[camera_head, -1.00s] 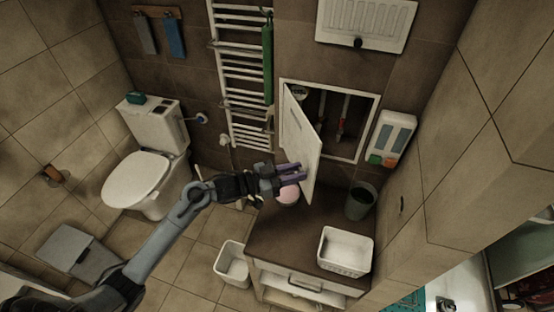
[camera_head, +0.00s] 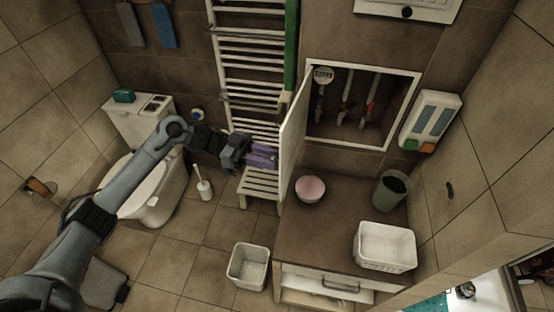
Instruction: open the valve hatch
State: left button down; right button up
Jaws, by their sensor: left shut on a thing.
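The white valve hatch door (camera_head: 293,130) stands swung well out from the wall, hinged on the left side of its white frame (camera_head: 362,66). Inside the recess, pipes with valves (camera_head: 345,105) and a round meter (camera_head: 323,75) show. My right gripper is not in view.
A brown-topped cabinet (camera_head: 335,225) below the hatch holds a pink bowl (camera_head: 310,189), a grey-green bin (camera_head: 391,190) and a white basket (camera_head: 385,247). A towel radiator (camera_head: 245,65) is left of the hatch. A white stool (camera_head: 262,185) stands below the radiator.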

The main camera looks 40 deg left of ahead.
pick_arm(q)
jog(key=shift+a+r, duration=0.1)
jog(key=shift+a, duration=0.15)
jog(key=c, duration=0.8)
grip_release()
jog(key=shift+c, duration=0.2)
jog(key=b+v, duration=0.4)
jog(key=v, duration=0.6)
jog(key=shift+a, duration=0.4)
